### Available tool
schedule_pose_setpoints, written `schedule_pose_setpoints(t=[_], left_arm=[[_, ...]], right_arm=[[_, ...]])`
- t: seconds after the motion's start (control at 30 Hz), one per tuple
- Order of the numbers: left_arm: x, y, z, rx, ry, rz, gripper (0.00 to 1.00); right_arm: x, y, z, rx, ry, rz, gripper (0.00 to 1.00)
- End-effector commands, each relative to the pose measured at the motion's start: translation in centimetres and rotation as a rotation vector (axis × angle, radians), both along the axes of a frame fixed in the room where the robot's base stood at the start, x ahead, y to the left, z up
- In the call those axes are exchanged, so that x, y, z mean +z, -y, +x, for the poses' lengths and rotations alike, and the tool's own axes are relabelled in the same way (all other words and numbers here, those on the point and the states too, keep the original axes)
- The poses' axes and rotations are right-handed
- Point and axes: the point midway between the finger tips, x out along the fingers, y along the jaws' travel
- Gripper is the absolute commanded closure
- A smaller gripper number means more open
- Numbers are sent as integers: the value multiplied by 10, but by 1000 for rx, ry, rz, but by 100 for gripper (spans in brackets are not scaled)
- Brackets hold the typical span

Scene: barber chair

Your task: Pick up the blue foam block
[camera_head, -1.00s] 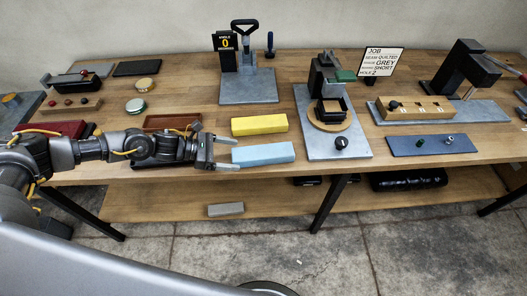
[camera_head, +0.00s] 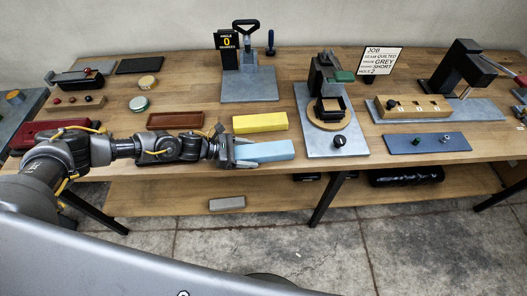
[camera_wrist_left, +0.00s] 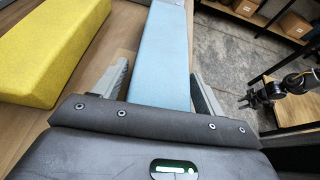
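The blue foam block (camera_head: 264,151) lies on the wooden table near its front edge, in front of the yellow block (camera_head: 260,122). My left gripper (camera_head: 246,152) is open around the blue block's left end. In the left wrist view the blue block (camera_wrist_left: 161,55) runs lengthwise between the two fingers, with a narrow gap at the left finger; contact at the right finger is unclear. The yellow block (camera_wrist_left: 55,45) lies left of the fingers there. My right gripper (camera_wrist_left: 250,100) shows small at the right of the left wrist view; its opening is hard to tell.
A brown tray (camera_head: 175,120) lies behind my left arm. A grey plate with a round fixture (camera_head: 328,108) stands right of the blocks, and a dark blue plate (camera_head: 427,143) lies farther right. A grey block (camera_head: 227,203) lies on the lower shelf.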

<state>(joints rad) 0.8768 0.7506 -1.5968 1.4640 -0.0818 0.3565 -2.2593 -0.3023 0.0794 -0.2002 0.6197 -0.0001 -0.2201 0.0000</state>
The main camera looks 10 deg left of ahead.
Motion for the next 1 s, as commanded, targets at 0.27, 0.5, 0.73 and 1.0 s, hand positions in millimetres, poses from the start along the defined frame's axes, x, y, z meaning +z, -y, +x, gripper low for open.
schedule_pose_setpoints(t=[0.27, 0.5, 0.73, 1.0], left_arm=[[0, 0, 0, 0, 0, 0, 66], [1, 0, 0, 0, 0, -1, 68], [15, 0, 1, -1, 3, -2, 68], [60, 3, -27, -3, 3, -3, 68]], right_arm=[[0, 0, 1, 0, 0, 0, 64], [0, 0, 1, 0, 1, 0, 64], [-3, 0, 2, 0, 2, -1, 64], [-19, 0, 3, 0, 3, 0, 64]])
